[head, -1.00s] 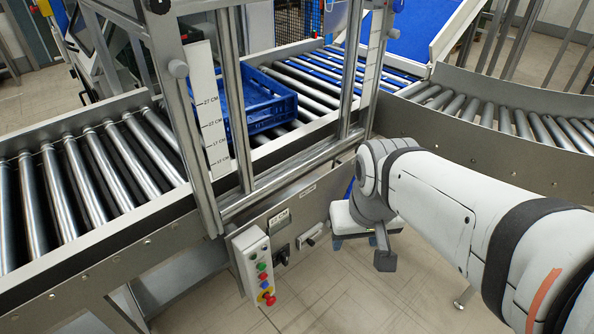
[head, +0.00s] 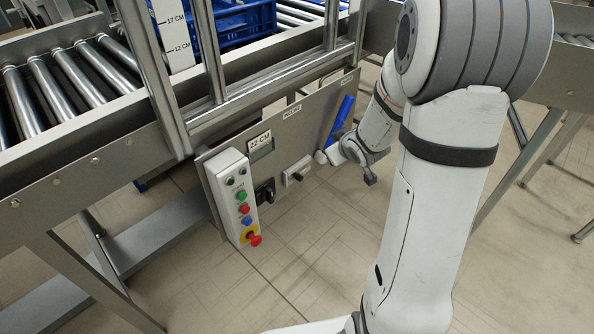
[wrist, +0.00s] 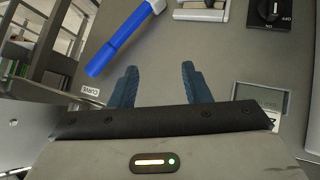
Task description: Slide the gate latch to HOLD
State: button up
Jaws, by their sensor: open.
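The gate latch is most likely the small light slider plate with a dark knob (head: 298,172) low on the grey control panel, right of the black rotary switch. Its setting is too small to read. In the wrist view a grey fitting (wrist: 200,10), probably this latch, is cut off by the top edge. My gripper (wrist: 159,70) is open and empty, its two dark blue fingers pointing at the panel below that fitting. In the head view my wrist is right of the latch, by the blue lever; the fingertips cannot be made out there.
The blue lever (head: 342,120) is close to my gripper and also shows in the wrist view (wrist: 120,40). The black rotary switch (head: 264,190), a 22 CM display (head: 260,146) and a button box (head: 231,197) with a red stop knob are to the left. A blue crate (head: 236,27) is behind the gate frame.

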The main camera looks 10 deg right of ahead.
notch_tip(320, 180, down, 12)
jog(key=w+a+r+n+t+y+b, duration=0.1)
jog(key=w+n+y+b, duration=0.1)
jog(key=y+b, duration=0.15)
jog(key=n+y+b, duration=0.1)
jog(key=y+b, duration=0.2)
jog(key=b, duration=0.2)
send_near(302, 178)
jog(key=f, duration=0.1)
jog(key=shift+t, duration=0.5)
jog(key=b+x, duration=0.1)
jog(key=x, duration=0.3)
jog(key=b+x, duration=0.1)
jog(key=x, duration=0.3)
jog(key=shift+a, duration=0.35)
jog(key=shift+c, duration=0.5)
grip_shut()
